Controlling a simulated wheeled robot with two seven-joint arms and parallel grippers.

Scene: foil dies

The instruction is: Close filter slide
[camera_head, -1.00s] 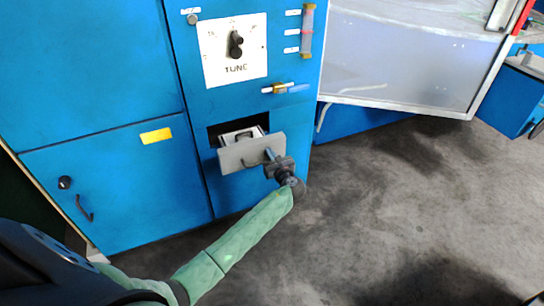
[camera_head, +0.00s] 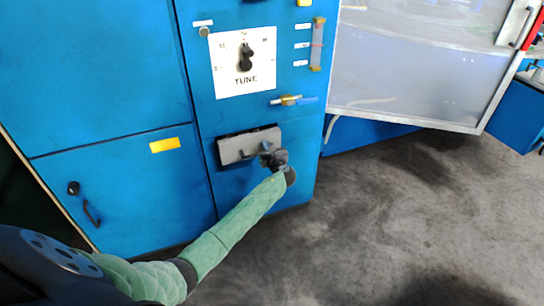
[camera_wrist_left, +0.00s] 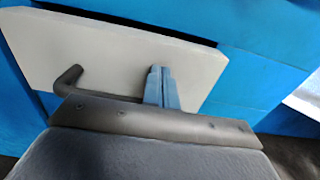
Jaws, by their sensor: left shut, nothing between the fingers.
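The filter slide (camera_head: 236,149) is a grey front plate with a dark handle on the blue cabinet (camera_head: 240,115). It sits close against the cabinet face, with a thin dark strip of the opening showing along its top edge. In the left wrist view the plate (camera_wrist_left: 110,50) fills the upper middle, with its bent handle (camera_wrist_left: 68,78) at the left. My left gripper (camera_head: 266,150) is shut and empty, its blue-grey fingertips (camera_wrist_left: 161,84) at the plate, right of the handle's visible bend. Whether the tips touch the plate is hard to tell. My right gripper is not in view.
Above the slide are a TUNE dial (camera_head: 245,62), a small brass valve with a blue lever (camera_head: 292,100) and a tube gauge (camera_head: 317,45). A hinged clear panel (camera_head: 410,65) stands at the right. Grey floor (camera_head: 400,220) is clear at lower right.

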